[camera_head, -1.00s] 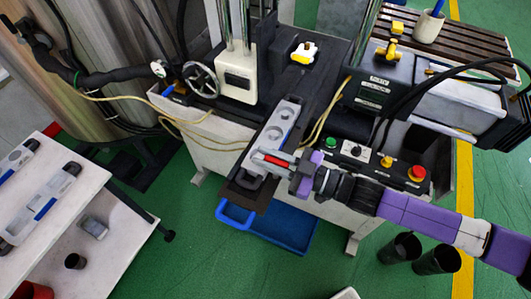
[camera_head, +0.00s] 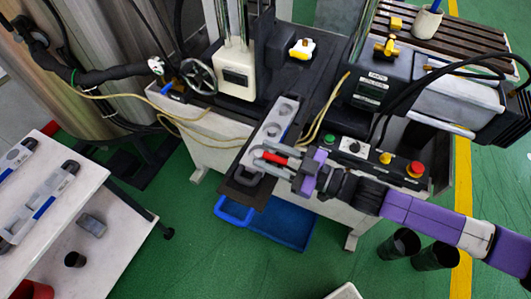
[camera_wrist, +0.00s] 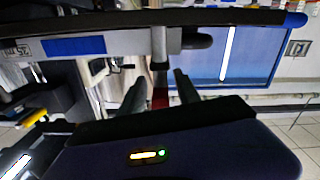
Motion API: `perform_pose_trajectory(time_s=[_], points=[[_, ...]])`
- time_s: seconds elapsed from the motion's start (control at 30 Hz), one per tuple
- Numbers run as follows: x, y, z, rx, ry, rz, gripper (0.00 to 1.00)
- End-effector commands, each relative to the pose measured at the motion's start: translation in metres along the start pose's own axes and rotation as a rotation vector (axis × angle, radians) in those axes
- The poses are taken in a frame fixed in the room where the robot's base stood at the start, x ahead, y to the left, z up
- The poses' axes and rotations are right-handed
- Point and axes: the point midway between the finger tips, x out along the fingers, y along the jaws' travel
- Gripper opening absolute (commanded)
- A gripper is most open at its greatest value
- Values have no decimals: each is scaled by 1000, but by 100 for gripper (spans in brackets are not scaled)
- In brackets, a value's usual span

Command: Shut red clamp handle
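The red clamp handle (camera_head: 275,158) sits at the near end of the pale grey mould (camera_head: 272,130), which has several round cavities and lies on a dark plate of the machine. My gripper (camera_head: 268,160) reaches in from the right, low over the mould's near end. Its fingers are apart, one on each side of the red handle. In the wrist view, the red handle (camera_wrist: 160,96) shows between the spread fingertips, with gaps beside it. The handle's far part is hidden in the wrist view.
A blue tray (camera_head: 285,232) is below the dark plate. A white table (camera_head: 85,205) with similar moulds stands at left. Yellow tubing (camera_head: 322,115) runs beside the mould.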

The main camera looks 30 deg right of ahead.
Motion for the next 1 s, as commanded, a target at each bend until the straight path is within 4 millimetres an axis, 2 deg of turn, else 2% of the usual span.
perform_pose_trajectory(time_s=[0.2,0.4,0.57,1.0], points=[[-38,0,3,-1,-3,3,39],[-62,0,2,-1,-2,2,39],[-68,0,1,0,0,0,39],[-68,0,0,0,0,1,39]])
